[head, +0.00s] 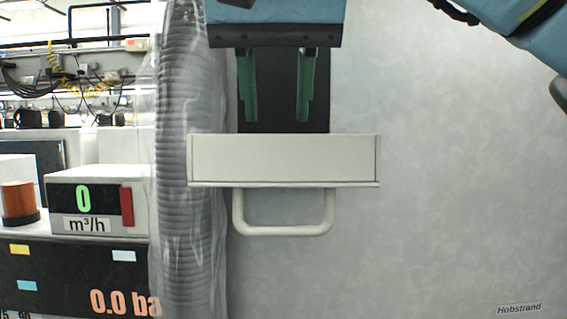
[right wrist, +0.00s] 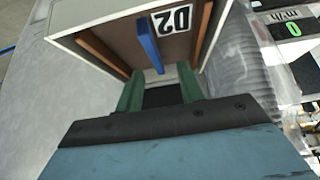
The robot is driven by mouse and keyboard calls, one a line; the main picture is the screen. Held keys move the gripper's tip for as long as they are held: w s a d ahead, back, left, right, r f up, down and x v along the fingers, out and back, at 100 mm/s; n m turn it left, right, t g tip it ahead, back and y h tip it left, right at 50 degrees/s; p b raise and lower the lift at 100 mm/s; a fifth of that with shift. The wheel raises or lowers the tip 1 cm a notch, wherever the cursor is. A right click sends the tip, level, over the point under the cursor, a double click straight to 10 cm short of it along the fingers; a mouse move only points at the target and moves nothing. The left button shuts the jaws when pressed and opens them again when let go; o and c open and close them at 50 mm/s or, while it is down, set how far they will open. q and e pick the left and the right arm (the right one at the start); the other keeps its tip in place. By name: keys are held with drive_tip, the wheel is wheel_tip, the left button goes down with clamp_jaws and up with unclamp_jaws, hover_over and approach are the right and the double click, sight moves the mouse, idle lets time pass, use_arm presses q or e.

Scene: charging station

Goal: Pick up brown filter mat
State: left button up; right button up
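My right gripper (head: 277,95) comes down from the top middle of the head view. Its two green fingers stand wide apart in front of a black panel or opening, with nothing seen held between them. In the right wrist view its fingers (right wrist: 161,94) point at a pale open box (right wrist: 110,12). Brown strips (right wrist: 103,56) run along the inner sides of this box. I cannot tell whether they belong to the brown filter mat, which I cannot clearly make out. The fingertips are at the near edge of the box; contact cannot be told. My left gripper is not in view.
The box shows in the head view as a pale front (head: 283,159) with a handle (head: 284,230) below. Inside are a blue tab (right wrist: 149,45) and a D2 label (right wrist: 172,20). A ribbed hose (head: 188,180) and a flow display (head: 98,203) stand left.

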drive_tip(key=x, duration=0.5)
drive_tip(key=shift+s+d+f, duration=0.1)
drive_tip(key=shift+d, duration=0.3)
drive_tip(key=shift+s+a, duration=0.1)
drive_tip(key=shift+c, duration=0.6)
clamp_jaws()
